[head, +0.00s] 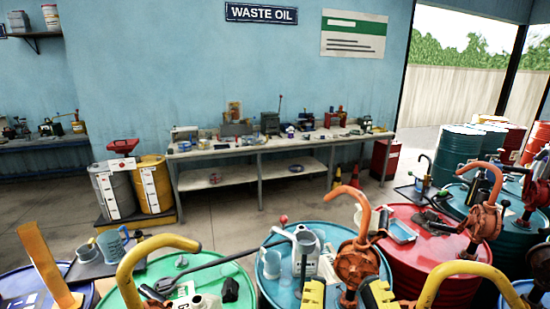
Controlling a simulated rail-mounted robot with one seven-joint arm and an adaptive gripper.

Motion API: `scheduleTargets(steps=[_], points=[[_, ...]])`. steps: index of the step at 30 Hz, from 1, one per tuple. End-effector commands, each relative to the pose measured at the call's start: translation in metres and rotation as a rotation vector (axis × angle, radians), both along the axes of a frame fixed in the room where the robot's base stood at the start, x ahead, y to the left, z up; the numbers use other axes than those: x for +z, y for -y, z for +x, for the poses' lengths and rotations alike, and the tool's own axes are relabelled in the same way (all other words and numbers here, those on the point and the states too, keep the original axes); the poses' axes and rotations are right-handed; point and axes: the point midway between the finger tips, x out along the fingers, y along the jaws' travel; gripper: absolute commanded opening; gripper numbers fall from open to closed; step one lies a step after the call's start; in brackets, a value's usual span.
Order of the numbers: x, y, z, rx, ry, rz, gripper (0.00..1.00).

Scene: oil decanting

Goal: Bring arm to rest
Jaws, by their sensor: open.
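My gripper (345,291) shows at the bottom edge, right of centre, as two yellow and black fingers spread apart. Nothing shows held between them. The fingers appear in front of the blue drum (273,288) and the base of its orange hand pump (358,262). I cannot tell whether they touch anything. The rest of my arm is out of view or cannot be made out.
Drums crowd the foreground: a green one (150,272), a red one (405,262) and teal ones behind. Pump spouts, jugs and tools stand up from them. A workbench (270,145) lines the back wall. Floor (235,222) between is clear.

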Motion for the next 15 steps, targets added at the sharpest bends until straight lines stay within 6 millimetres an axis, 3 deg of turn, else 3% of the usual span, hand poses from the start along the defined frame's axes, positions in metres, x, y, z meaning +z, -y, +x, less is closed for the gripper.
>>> scheduleTargets(steps=[1, 9, 12, 15], points=[[0.042, 0.0, 0.0, 0.001, -0.001, 0.002, 0.37], [0.159, 0.0, 0.001, 0.004, -0.004, 0.009, 0.37], [0.188, 0.0, 0.001, 0.005, -0.005, 0.012, 0.37], [0.201, 0.0, 0.001, 0.005, -0.005, 0.013, 0.37]])
